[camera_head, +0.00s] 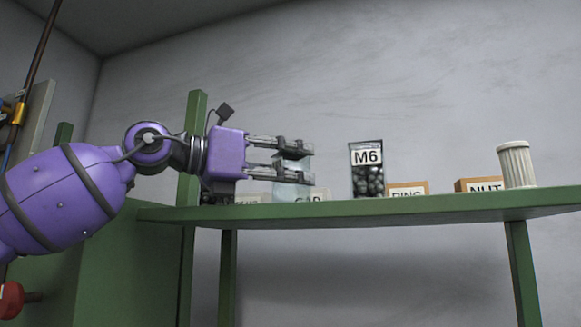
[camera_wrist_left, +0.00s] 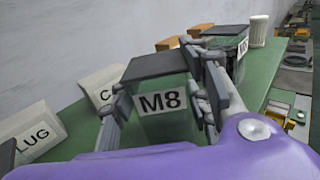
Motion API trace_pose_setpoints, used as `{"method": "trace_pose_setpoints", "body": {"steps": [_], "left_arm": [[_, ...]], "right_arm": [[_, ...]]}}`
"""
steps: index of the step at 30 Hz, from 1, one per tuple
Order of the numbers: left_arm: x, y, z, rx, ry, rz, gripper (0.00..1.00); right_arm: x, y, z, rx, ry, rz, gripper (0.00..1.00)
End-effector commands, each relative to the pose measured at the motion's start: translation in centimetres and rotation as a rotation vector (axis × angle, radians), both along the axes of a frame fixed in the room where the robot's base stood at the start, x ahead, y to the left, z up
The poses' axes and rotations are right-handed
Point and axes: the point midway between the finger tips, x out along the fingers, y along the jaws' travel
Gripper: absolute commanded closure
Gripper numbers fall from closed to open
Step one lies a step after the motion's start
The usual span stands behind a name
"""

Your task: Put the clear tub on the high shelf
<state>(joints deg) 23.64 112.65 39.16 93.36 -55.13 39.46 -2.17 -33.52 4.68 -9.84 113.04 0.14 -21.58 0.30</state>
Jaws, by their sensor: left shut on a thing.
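The clear tub (camera_head: 286,192) is a pale see-through container between the fingers of my left gripper (camera_head: 296,163), over the high green shelf (camera_head: 370,210). In the left wrist view the tub (camera_wrist_left: 168,125) has a dark lid and an M8 label, and it looks empty. My left gripper is shut on its sides, one finger on each side. The tub looks upright. Its base is close to the shelf top; I cannot tell whether it touches. My right gripper is not in view.
On the shelf stand a PLUG box (camera_wrist_left: 30,133), a CAP box (camera_wrist_left: 101,88), a dark-filled M6 tub (camera_head: 367,170), a RING box (camera_head: 408,188), a NUT box (camera_head: 481,185) and a white ribbed cylinder (camera_head: 516,164). A grey wall is behind.

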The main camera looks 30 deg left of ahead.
Motion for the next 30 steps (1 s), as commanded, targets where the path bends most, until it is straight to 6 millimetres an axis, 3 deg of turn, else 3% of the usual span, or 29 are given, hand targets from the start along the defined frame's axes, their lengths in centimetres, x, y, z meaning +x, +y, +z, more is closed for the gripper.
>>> {"method": "trace_pose_setpoints", "body": {"steps": [4, 5, 6, 18, 30], "left_arm": [[-0.1, 0.0, -0.1, -0.002, -0.003, 0.0, 0.97], [0.0, 0.0, -0.3, 0.0, 0.0, 0.001, 0.54], [0.0, 0.0, -0.3, 0.0, 0.0, 0.001, 0.49], [-0.2, 0.1, 0.1, -0.001, 0.001, -0.001, 0.49], [-6.8, 4.0, 0.2, -0.004, -0.006, -0.004, 0.49]], "right_arm": [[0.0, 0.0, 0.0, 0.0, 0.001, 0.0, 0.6], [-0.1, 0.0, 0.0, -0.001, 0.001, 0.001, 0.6], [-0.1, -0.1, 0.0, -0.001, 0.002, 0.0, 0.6], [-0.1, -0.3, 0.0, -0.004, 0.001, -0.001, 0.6], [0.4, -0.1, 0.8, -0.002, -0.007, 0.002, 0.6]]}}
